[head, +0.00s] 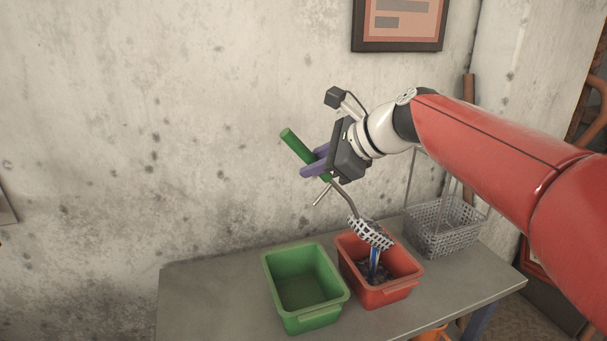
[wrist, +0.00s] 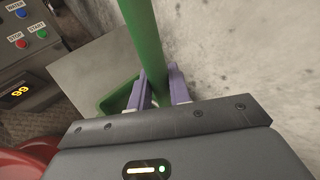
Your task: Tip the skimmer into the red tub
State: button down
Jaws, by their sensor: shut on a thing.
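My gripper (head: 315,163) is shut on the green handle of the skimmer (head: 297,144). Its purple fingers also show in the wrist view (wrist: 160,88), one on each side of the green handle (wrist: 142,35). The skimmer's perforated metal head (head: 370,233) hangs tilted above the red tub (head: 385,293). Something blue and pale (head: 375,262) shows between the head and the tub; I cannot tell whether it is falling or standing there. Dark bits lie in the bottom of the red tub.
An empty-looking green tub (head: 307,318) stands left of the red tub on the grey table (head: 205,300). A grey wire basket (head: 443,240) stands behind right. A control panel (wrist: 30,50) with buttons shows in the wrist view. The table's left part is clear.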

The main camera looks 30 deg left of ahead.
jog(key=shift+m+g+y, duration=0.5)
jog(key=shift+y, duration=0.3)
jog(key=w+d+r, duration=0.1)
jog(key=w, duration=0.1)
jog(key=w+d+r+p, duration=0.1)
jog(key=w+d+r, duration=0.1)
jog(key=shift+d+r, duration=0.1)
jog(key=shift+d, duration=0.15)
jog(key=w+d+r+m+g+y+p, duration=0.1)
jog(key=w+d+m+y+p, duration=0.3)
jog(key=w+d, duration=1)
jog(key=shift+w+r+m+g+y, duration=0.15)
jog(key=shift+w+m+g+y, duration=0.45)
jog(key=shift+w+y, duration=0.6)
jog(key=shift+w, duration=0.1)
jog(key=shift+m+y, duration=0.5)
jog(key=shift+y, duration=0.1)
jog(key=w+d+f, duration=0.1)
jog(key=w+d, duration=0.1)
jog(key=shift+w+d+f, duration=0.25)
jog(key=shift+w+f, duration=0.15)
